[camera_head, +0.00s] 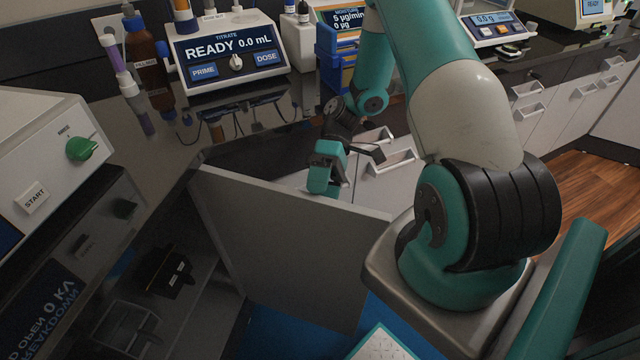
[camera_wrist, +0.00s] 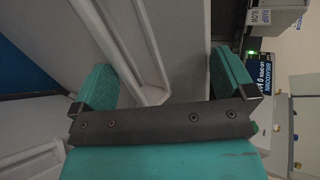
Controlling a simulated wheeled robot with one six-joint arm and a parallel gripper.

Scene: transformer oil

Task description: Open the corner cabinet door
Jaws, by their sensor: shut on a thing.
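The corner cabinet door (camera_head: 285,245) is a grey panel swung out from the cabinet, standing open at a wide angle. My gripper (camera_head: 325,180) is at the door's far face, near its top edge. In the wrist view my gripper (camera_wrist: 165,82) has its two teal fingers on either side of a long pale door handle (camera_wrist: 140,60). The fingers are set wide and are shut on it; the exact contact is hard to see. In the head view the handle is hidden behind the door. The cabinet interior (camera_head: 185,315) shows at the lower left, with shelves.
A black item (camera_head: 165,272) and a clear box (camera_head: 130,325) are in the cabinet. The dark counter (camera_head: 150,165) above holds a titrator (camera_head: 230,55), a brown bottle (camera_head: 148,65) and a tester with a green knob (camera_head: 82,148). White drawers (camera_head: 390,165) stand behind my gripper.

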